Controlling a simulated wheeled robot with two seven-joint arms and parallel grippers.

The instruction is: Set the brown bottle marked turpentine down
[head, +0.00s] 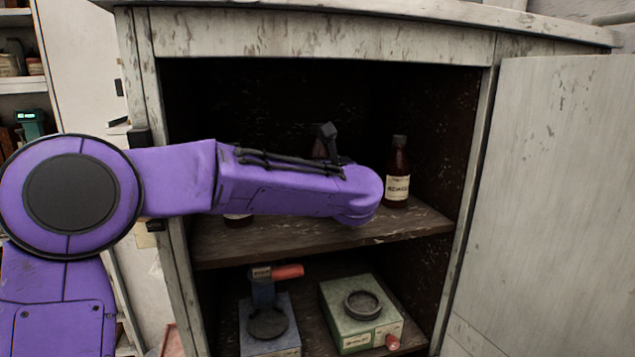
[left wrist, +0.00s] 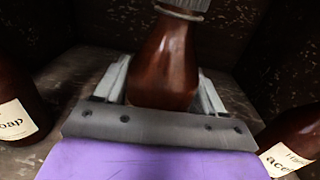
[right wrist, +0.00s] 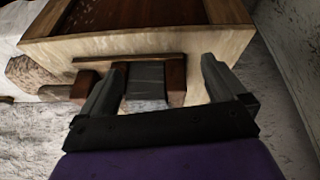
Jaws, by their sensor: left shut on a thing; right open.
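A brown bottle (left wrist: 165,65) stands between the fingers of my left gripper (left wrist: 163,92), which is shut on it. Its label faces away and cannot be read. In the head view only a sliver of this bottle (head: 319,148) shows above my purple left forearm, inside the cabinet over the upper shelf (head: 300,246). My arm hides its base, so I cannot tell whether it touches the shelf. My right gripper (right wrist: 160,82) is open, before a wooden piece with a pale front; nothing is clearly held.
A brown bottle labelled "ace..." (head: 397,170) stands on the shelf to the right. Another, labelled "...oap" (left wrist: 18,105), stands to the left, mostly hidden in the head view. A green box (head: 335,335) and a blue-grey device (head: 265,292) sit below. The cabinet door (head: 550,200) stands open.

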